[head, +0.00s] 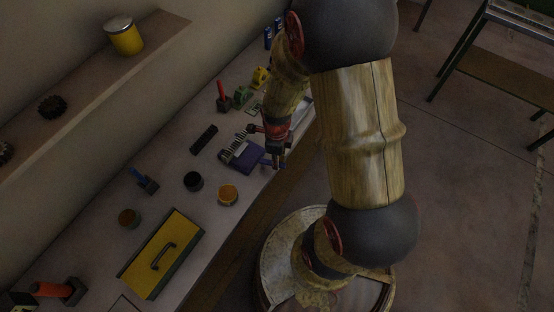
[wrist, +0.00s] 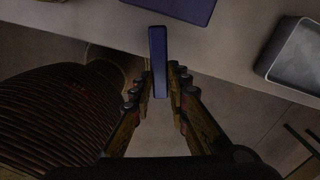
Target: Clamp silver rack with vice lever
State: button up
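The vice (head: 241,157) has a purple-blue body and stands near the front edge of the bench. A toothed silver rack (head: 238,143) appears to lie at its far left side. The vice's blue lever (wrist: 158,55) points down toward the camera in the wrist view, with part of the vice body (wrist: 185,6) at the top edge. My gripper (head: 277,163) is at the bench edge, just right of the vice. In the wrist view its fingers (wrist: 160,78) are on both sides of the lever, very close to it. Whether they touch it is unclear.
A grey tray-like object (wrist: 298,55) is at the right in the wrist view. On the bench (head: 185,225) are a black bar (head: 204,139), a dark cup (head: 193,181), an orange-topped jar (head: 228,195) and a yellow toolbox (head: 162,253). Open floor (head: 470,200) lies to the right.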

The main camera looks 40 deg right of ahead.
jog(key=o, duration=0.4)
jog(key=shift+o, duration=0.2)
notch_tip(320, 180, up, 12)
dwell(0.5)
dwell(0.5)
